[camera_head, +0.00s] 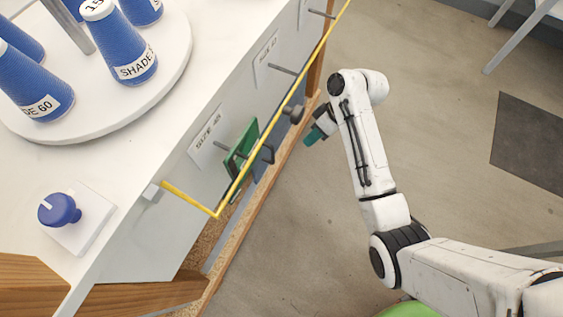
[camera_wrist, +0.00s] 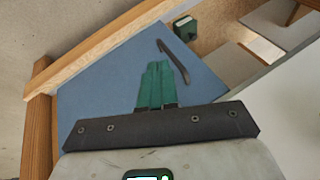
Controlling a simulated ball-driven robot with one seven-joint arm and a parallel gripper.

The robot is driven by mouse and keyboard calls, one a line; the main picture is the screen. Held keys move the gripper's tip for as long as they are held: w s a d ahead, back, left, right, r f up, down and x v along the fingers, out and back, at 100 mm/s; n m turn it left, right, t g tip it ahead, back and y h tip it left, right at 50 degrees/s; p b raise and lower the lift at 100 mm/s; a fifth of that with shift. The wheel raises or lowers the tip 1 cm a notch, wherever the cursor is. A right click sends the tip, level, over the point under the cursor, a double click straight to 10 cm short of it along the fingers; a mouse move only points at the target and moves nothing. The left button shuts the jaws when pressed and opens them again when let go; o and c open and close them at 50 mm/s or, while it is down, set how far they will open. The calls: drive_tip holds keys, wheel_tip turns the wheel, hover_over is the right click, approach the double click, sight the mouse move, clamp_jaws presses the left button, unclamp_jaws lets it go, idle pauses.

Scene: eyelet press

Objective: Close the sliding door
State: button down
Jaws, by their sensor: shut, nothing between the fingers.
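The sliding door is a flat blue panel (camera_wrist: 105,95) in the wrist view, with a dark bent handle (camera_wrist: 174,62) near its right part. To its right is an open gap with a speckled tan floor. In the head view only a narrow strip of the blue door (camera_head: 264,168) shows below the bench edge; the rest is hidden. My gripper (camera_head: 315,133) is beside the bench front, over the grey floor. In the wrist view its teal fingers (camera_wrist: 157,85) are together and empty, in front of the door and left of the handle. Contact with the door cannot be told.
A small dark green object (camera_wrist: 186,28) is in the gap. A turntable (camera_head: 165,85) holds blue cones.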

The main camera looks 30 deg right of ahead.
drive_tip(key=w+d+f+n+y+b, duration=0.1)
drive_tip(key=w+d+f+n+b, duration=0.15)
drive_tip(key=w+f+b, duration=0.35)
drive_tip(key=a+f+b, duration=0.5)
drive_tip(key=a+f, duration=0.2)
drive_tip(key=a, duration=0.2)
drive_tip(key=shift+s+f+m, duration=0.25)
drive_tip(key=shift+m, duration=0.2)
drive_tip(key=shift+a, duration=0.15)
drive_tip(key=s+a+p, duration=0.7)
drive_tip(key=s+a, duration=0.3)
drive_tip(key=a, duration=0.4)
drive_tip(key=s+a+p, duration=0.8)
drive_tip(key=s+a, duration=0.3)
drive_tip(key=a, duration=0.3)
drive_tip(key=shift+a+p, duration=0.3)
drive_tip(key=shift+a, duration=0.1)
drive_tip(key=shift+s+a, duration=0.1)
